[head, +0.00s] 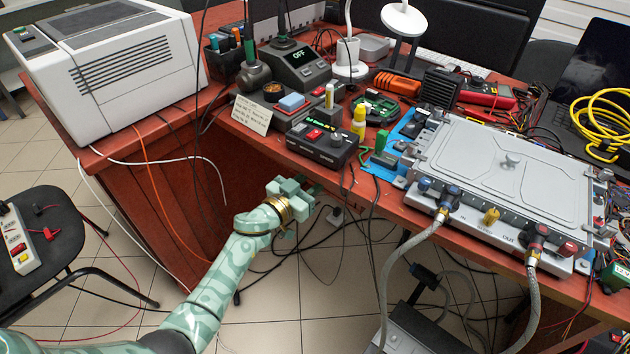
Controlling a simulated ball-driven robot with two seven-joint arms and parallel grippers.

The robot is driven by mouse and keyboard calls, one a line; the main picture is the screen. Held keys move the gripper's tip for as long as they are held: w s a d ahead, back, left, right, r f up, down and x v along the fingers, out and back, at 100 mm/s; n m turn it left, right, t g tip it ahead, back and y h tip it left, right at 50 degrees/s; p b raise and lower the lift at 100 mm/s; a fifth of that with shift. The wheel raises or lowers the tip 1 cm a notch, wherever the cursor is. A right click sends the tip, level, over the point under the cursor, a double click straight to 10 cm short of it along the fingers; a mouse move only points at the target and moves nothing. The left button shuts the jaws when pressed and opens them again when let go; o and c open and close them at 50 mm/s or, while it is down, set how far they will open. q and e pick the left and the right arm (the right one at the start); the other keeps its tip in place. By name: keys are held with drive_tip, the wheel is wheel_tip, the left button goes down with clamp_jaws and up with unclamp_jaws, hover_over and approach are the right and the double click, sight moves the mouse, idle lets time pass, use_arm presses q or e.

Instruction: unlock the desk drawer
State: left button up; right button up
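The reddish wooden desk (383,208) runs across the head view, with a side section (150,215) at the left. I cannot make out a drawer front, a lock or a key on it. My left gripper (300,190) is in front of the desk's near edge, below the black box with a red button. Its fingers are small and partly hidden by its own body, so I cannot tell whether they are open or shut. I see nothing clearly held. My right gripper is not in view.
A metal cold-plate unit (510,170) with two braided hoses (393,270) stands at the right. A soldering station (298,65), a black box (322,143) and a printer (110,70) crowd the desk. Cables hang before the desk; a black chair (50,262) stands left.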

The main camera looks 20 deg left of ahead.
use_arm(q)
drive_tip(key=shift+w+r, duration=0.1)
clamp_jaws()
